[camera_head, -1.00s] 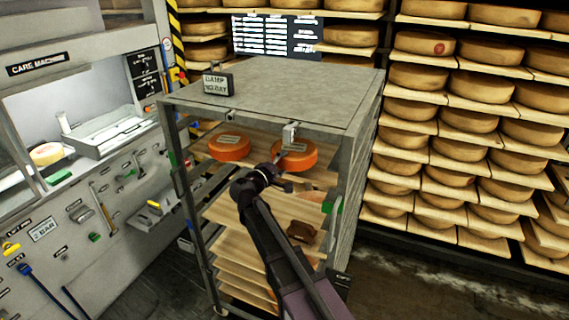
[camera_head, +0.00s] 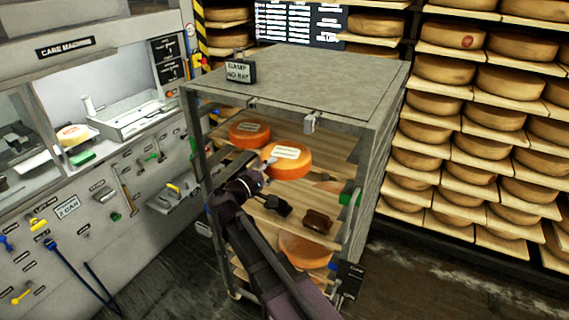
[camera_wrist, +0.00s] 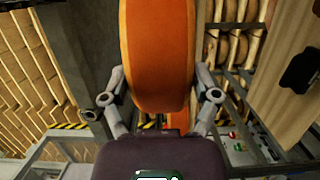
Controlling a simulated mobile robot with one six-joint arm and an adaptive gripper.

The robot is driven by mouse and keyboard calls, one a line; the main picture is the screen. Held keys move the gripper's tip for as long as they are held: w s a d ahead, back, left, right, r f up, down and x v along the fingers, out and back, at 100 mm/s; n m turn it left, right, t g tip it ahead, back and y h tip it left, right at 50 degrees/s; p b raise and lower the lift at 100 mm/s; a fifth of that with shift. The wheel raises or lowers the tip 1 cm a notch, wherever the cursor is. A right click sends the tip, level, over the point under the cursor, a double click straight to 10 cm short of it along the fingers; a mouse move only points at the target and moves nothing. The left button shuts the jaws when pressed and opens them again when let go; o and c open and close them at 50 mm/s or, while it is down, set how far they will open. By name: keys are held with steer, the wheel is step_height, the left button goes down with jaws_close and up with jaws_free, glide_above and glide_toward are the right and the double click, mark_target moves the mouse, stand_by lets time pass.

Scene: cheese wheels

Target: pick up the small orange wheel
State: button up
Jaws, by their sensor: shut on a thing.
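An orange cheese wheel (camera_head: 286,160) with a pale label on top is at the front opening of the grey rack. It also fills the upper middle of the wrist view (camera_wrist: 158,55), between the fingers of my gripper (camera_wrist: 160,90). My gripper (camera_head: 268,166) is shut on this wheel at its near side. A second orange wheel (camera_head: 249,132) with a label sits on the upper shelf behind and to the left. The held wheel's far side and the exact finger contact are hidden in the head view.
The grey rack (camera_head: 300,75) has a solid top with a small sign (camera_head: 240,72). Lower boards hold a dark brown block (camera_head: 318,221) and another orange wheel (camera_head: 305,250). The care machine (camera_head: 70,120) stands left. Shelves of cheese wheels (camera_head: 440,69) fill the right.

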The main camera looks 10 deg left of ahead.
steer(key=shift+v, duration=2.05)
step_height(320, 180, down, 2)
steer(key=shift+f+b, duration=0.1)
steer(key=shift+b, duration=1)
steer(key=shift+a, duration=0.15)
